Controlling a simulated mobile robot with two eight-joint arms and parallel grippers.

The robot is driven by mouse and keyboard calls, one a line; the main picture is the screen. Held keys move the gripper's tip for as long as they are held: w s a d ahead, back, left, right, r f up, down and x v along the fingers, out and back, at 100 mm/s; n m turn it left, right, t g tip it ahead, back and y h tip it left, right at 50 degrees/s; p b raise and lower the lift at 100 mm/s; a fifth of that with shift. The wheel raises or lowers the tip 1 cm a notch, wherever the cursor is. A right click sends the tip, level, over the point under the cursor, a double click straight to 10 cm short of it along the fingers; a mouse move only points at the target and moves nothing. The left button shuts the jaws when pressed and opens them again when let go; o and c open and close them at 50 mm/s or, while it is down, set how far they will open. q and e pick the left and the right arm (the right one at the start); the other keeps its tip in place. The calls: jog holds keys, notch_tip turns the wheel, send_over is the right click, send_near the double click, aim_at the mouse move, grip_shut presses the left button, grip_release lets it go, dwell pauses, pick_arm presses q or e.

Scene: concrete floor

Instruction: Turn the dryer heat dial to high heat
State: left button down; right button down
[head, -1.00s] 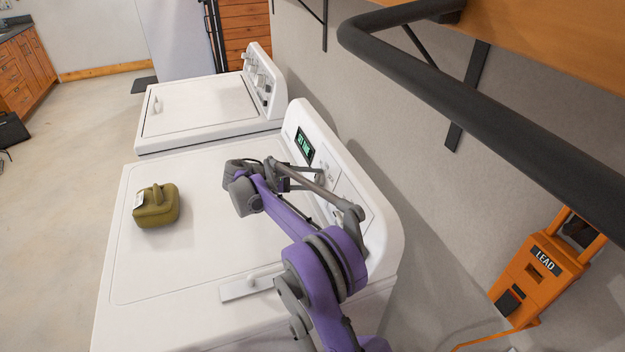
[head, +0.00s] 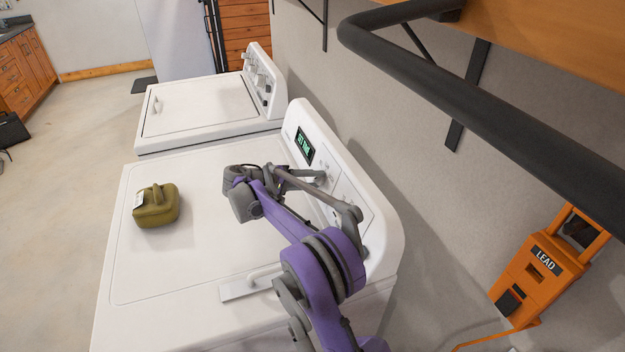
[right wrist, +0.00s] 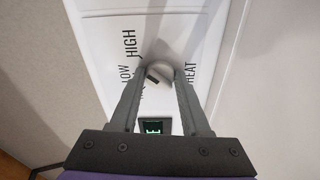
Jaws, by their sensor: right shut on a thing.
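The dryer (head: 190,225) is the near white machine, with a raised control panel and a lit green display (head: 305,146). In the right wrist view, the grey heat dial (right wrist: 160,72) lies between the fingertips of my right gripper (right wrist: 158,78), which is shut on it. The words LOW, HIGH (right wrist: 130,44) and HEAT (right wrist: 190,76) are printed around the dial. I cannot tell exactly which word the dial points to. In the head view, my right gripper (head: 318,178) reaches the panel below the display, and the dial is hidden there. My left gripper is not in view.
An olive box with a handle (head: 156,206) sits on the dryer's top. A second white machine (head: 200,107) stands behind. A black rail (head: 480,95) runs overhead at right.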

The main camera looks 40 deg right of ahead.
jog(key=shift+m, duration=0.5)
jog(key=shift+c, duration=1.9)
grip_release()
jog(key=v, duration=1.1)
jog(key=shift+f, duration=0.1)
